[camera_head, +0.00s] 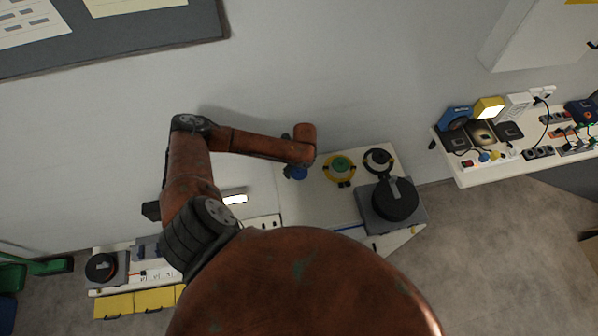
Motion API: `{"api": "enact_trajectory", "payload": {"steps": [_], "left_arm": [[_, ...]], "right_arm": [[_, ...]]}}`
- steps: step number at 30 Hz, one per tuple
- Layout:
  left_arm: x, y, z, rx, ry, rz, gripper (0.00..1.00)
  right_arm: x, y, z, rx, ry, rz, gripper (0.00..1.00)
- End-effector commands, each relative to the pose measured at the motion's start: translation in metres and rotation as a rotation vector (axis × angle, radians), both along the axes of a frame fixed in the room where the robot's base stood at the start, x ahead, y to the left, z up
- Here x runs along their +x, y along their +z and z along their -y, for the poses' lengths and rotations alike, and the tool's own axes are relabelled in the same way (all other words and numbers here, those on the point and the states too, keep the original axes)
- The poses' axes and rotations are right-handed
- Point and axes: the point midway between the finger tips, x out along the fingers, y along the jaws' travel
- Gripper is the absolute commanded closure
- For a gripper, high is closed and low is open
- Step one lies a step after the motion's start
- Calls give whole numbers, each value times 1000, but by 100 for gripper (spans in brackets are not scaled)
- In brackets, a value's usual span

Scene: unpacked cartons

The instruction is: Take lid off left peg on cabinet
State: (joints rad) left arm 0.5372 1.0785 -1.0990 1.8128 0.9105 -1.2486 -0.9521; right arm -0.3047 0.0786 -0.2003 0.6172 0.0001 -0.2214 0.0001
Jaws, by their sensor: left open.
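The white cabinet (320,205) stands against the wall near the middle of the view. On its top, from left to right, are a small blue item (296,173), a yellow ring-shaped piece with a green centre (340,167), and a black round piece with a pale centre (378,160). I cannot tell which of these is the lid or see a bare peg. My left gripper (289,162) is small and dark, mostly hidden by my orange wrist, beside or over the blue item. It is open; contact cannot be made out. My right gripper is out of view.
A grey box with a black round top and handle (396,202) sits at the cabinet's front right. A white shelf with electrical parts (475,172) is at right. A lower bench with yellow bins (150,299) is at lower left. Floor is clear at lower right.

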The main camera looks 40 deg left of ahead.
Motion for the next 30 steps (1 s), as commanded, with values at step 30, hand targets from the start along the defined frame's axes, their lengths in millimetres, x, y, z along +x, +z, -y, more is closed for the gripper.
{"api": "enact_trajectory", "payload": {"steps": [30], "left_arm": [[-1, -5, -2, 0, 3, -1, 63]], "right_arm": [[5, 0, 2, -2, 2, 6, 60]]}}
